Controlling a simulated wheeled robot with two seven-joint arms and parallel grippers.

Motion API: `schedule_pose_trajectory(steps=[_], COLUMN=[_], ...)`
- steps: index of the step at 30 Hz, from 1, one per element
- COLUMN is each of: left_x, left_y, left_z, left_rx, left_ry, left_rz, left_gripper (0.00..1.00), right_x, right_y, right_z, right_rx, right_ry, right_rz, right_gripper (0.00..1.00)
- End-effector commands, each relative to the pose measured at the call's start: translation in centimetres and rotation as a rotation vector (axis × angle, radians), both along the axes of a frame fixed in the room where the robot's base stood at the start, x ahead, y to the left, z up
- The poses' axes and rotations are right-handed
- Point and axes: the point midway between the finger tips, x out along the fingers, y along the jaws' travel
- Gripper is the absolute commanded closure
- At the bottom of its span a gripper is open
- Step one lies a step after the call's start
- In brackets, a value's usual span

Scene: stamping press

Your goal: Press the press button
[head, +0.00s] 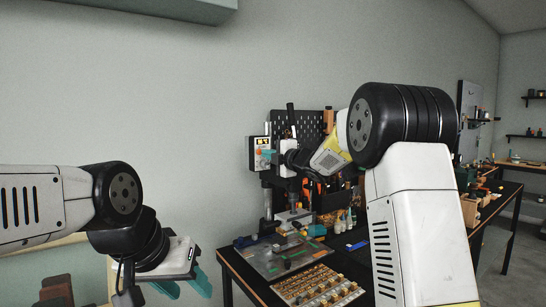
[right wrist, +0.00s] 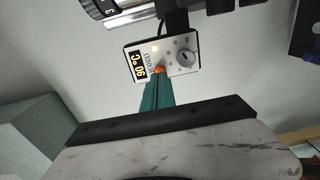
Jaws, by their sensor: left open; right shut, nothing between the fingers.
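The press control box (head: 257,146) is a small white box with a lit display, mounted at the upper left of the stamping press (head: 267,195). In the right wrist view the control box (right wrist: 183,56) shows its display, a grey knob and an orange press button (right wrist: 159,70) at its lower edge. My right gripper (right wrist: 158,80) is shut and empty, its teal fingertips right at the orange button; the tips overlap the button's lower part, and I cannot tell whether they touch. My left gripper (head: 186,285) is open and empty at the lower left, away from the press.
The black workbench (head: 235,266) carries a grey mat and a tray of small brass-coloured parts (head: 318,286). A black pegboard (head: 312,124) with tools stands behind the press. My right arm hides part of the bench. A second bench stands at the far right.

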Motion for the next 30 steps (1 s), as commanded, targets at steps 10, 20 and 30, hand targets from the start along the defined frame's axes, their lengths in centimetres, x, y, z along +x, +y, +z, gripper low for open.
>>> schedule_pose_trajectory(steps=[10,20,30], left_x=[0.0,0.0,0.0], left_y=[0.0,0.0,0.0], left_z=[0.0,0.0,0.0], left_rx=[0.0,0.0,0.0], left_ry=[0.0,0.0,0.0], left_rz=[0.0,0.0,0.0], left_gripper=[0.54,0.54,0.54], right_x=[1.0,1.2,1.9], right_y=[0.7,0.7,1.2], right_z=[0.0,0.0,0.0], right_rx=[0.001,0.001,0.0], right_ry=[0.002,0.001,0.001], right_rz=[-0.001,-0.001,-0.001], right_gripper=[1.0,1.0,1.0])
